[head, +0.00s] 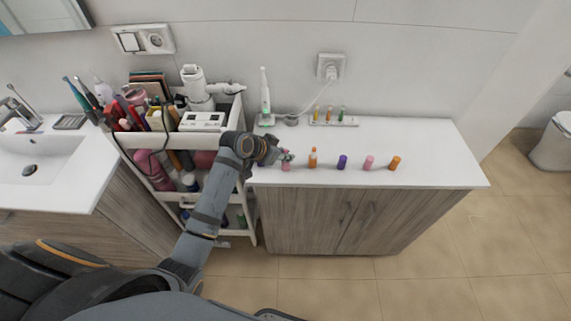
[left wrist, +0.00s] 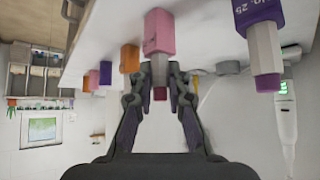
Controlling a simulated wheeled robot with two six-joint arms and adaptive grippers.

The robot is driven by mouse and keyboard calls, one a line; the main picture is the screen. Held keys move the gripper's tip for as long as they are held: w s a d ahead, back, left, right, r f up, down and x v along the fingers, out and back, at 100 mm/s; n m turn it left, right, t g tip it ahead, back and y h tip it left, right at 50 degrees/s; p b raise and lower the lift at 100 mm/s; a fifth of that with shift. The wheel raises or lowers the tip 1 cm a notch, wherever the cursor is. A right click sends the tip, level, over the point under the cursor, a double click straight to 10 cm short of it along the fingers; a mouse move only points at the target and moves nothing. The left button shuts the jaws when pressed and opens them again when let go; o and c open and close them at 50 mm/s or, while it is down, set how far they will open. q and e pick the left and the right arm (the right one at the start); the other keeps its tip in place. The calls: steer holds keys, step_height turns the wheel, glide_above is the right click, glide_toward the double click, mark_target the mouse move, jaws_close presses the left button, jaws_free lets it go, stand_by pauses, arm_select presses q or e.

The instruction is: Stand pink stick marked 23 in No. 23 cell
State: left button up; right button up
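A pink stick (head: 286,167) stands on the white counter near its front edge. The left wrist view shows its pink base (left wrist: 159,35), silver collar and dark pink tip upside down; I cannot read its number. My left gripper (head: 287,156) has its fingers (left wrist: 160,78) closed in on both sides of the silver part, seemingly touching it. Another pink stick (head: 369,162) stands farther right. A white tray (head: 348,123) with several coloured sticks lies by the wall; its cell numbers are too small to read. My right gripper is not in view.
Along the front stand an orange stick (head: 312,158), a purple one (head: 343,162) and another orange one (head: 396,163). A purple stick marked 25 (left wrist: 262,35) is close beside my gripper. A toothbrush (head: 265,92) stands behind. The counter's right part is clear.

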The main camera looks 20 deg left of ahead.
arm_select(q)
steer(key=shift+r, duration=0.1)
jaws_close()
steer(key=shift+r+b, duration=0.25)
steer(key=shift+b, duration=0.05)
steer(key=r, duration=0.1)
steer(key=r+b, duration=0.1)
steer(key=shift+s+r, duration=0.2)
steer(key=shift+r, duration=0.2)
steer(key=s+r, duration=0.9)
steer(key=s, duration=0.4)
steer(key=shift+s+d+r+b, duration=0.3)
steer(key=shift+s+b, duration=0.05)
steer(key=shift+b, duration=0.1)
steer(key=shift+w, duration=0.1)
